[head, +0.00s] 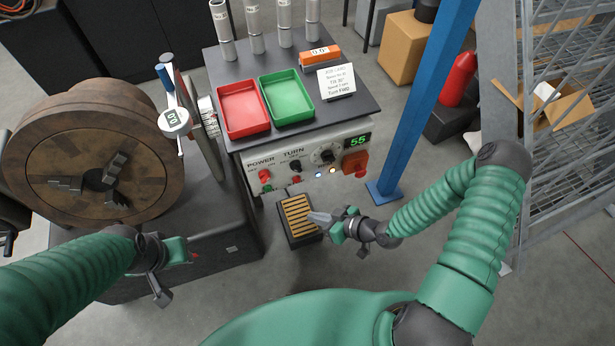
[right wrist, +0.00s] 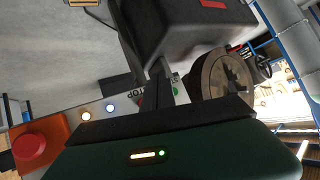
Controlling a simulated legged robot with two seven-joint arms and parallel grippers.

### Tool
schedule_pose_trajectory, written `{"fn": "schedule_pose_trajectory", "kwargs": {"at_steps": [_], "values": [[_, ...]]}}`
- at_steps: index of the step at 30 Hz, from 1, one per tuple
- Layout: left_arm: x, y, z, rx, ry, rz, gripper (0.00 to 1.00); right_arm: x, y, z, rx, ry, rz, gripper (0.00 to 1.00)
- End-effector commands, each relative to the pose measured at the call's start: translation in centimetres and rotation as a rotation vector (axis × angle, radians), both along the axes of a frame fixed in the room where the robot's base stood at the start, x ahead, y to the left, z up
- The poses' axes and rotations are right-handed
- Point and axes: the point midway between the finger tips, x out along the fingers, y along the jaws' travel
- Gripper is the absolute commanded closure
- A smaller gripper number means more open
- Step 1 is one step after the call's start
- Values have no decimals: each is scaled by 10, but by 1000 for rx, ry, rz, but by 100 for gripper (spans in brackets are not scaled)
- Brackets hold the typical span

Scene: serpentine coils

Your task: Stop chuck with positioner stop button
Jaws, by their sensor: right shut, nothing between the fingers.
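The chuck is a large round brown disc (head: 95,165) with dark jaws at its centre, at the left of the head view; it also shows in the right wrist view (right wrist: 222,75). The grey control panel (head: 310,160) has POWER and TURN labels and a lit 55 display. A small red button (head: 297,180) sits below the TURN switch. In the wrist view lettering ending in "TOP" shows beside my fingers, which partly cover the panel there. My right gripper (head: 320,217) is shut and empty, in front of and below the panel. My left gripper (head: 160,283) is at lower left; its finger opening is unclear.
A larger red button on an orange box (head: 355,163) is at the panel's right end. A slatted foot pedal (head: 298,217) is beneath the panel. Red (head: 242,109) and green (head: 286,97) trays stand on top. A blue post (head: 420,100) rises to the right.

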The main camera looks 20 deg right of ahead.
Motion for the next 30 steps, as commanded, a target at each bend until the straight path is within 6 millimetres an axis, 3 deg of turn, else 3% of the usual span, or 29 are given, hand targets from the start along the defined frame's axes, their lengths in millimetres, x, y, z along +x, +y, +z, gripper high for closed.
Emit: {"fn": "schedule_pose_trajectory", "kwargs": {"at_steps": [5, 17, 30], "values": [[0, 0, 0, 0, 0, 1, 64, 7, 6, 7, 58, -74, -25, 100], [0, 0, -2, 0, 0, 1, 64, 13, 3, 5, 59, -73, -24, 100], [0, 0, -17, 0, 0, 0, 64, 74, 6, 3, 58, -72, -23, 100]]}}
